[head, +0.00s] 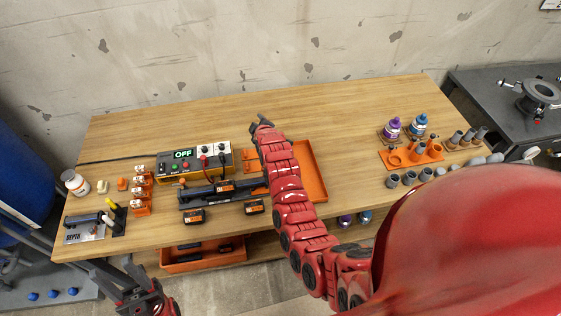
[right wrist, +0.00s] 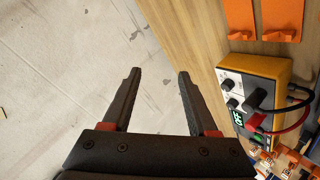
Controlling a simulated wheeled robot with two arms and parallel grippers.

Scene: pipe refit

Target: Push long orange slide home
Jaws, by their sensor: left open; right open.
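Two orange slide-like pieces, an upper one (head: 249,154) and a lower one (head: 252,168), lie on the bench left of my right arm in the head view. The arm hides part of them. In the right wrist view two orange pieces, a left one (right wrist: 240,20) and a wider one (right wrist: 283,14), each with a raised lip, run off the top edge. I cannot tell which is the long slide. My right gripper (right wrist: 158,75) is open and empty, apart from them, facing the wall; it also shows in the head view (head: 262,122). My left gripper (head: 112,264) is open and empty at the bench's front left.
A yellow-cased tester (head: 196,160) reading OFF, with cables, stands beside the slides; it also shows in the right wrist view (right wrist: 258,85). A dark pipe fixture (head: 215,192) lies in front. An orange tray (head: 316,180) is right of my arm. The bench's back is clear.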

